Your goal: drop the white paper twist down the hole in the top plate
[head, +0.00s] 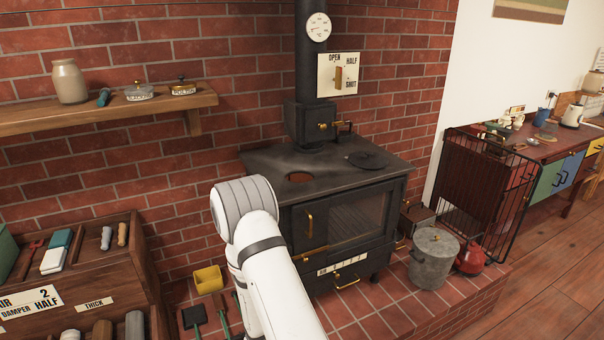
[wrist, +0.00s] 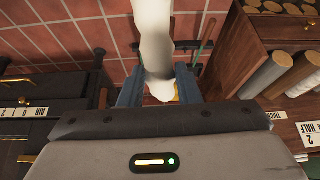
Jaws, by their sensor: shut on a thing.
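The white paper twist (wrist: 153,40) is held between the blue fingers of my gripper (wrist: 158,88) in the wrist view. It is long and pale, and its upper end runs out of the top of the picture. My gripper is hidden behind my white arm in the head view. The black stove's top plate (head: 330,164) has a round open hole (head: 299,177) with a reddish inside, near its front left. A round black lid (head: 367,160) lies on the plate to the right of the hole. The twist is apart from the hole, over the brick floor beside the stove.
The stove pipe (head: 309,75) rises at the back of the plate. A wooden rack (head: 150,265) stands left of the stove, with a yellow tub (head: 208,279) between them. A wall shelf (head: 140,108) is at upper left. A grey bin (head: 433,258) stands to the right.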

